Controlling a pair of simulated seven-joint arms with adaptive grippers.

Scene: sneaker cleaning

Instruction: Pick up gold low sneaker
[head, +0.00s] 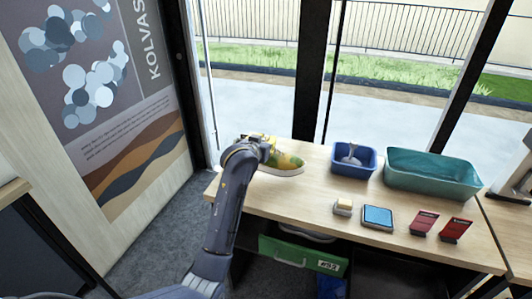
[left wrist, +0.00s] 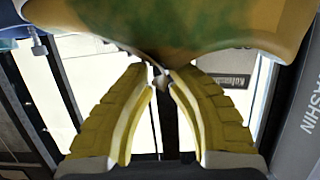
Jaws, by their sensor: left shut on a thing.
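The gold low sneaker (head: 288,163), gold with green patches and a pale sole, is at the left end of the table in the head view. In the left wrist view the sneaker (left wrist: 190,22) fills the top of the picture. My left gripper (head: 268,147) reaches it from the left, with yellow fingers. In the left wrist view the fingertips of my left gripper (left wrist: 161,76) are close together at the sneaker's edge, shut on it. I cannot tell whether the sole touches the table. My right gripper is not in view.
The wooden table (head: 300,205) holds a blue basin (head: 338,166) with a grey object in it, a teal tub (head: 410,184), a small brush or sponge (head: 343,206), a blue pad (head: 378,217) and two red cards (head: 424,222). A green drawer front (head: 290,254) is below. Windows stand behind.

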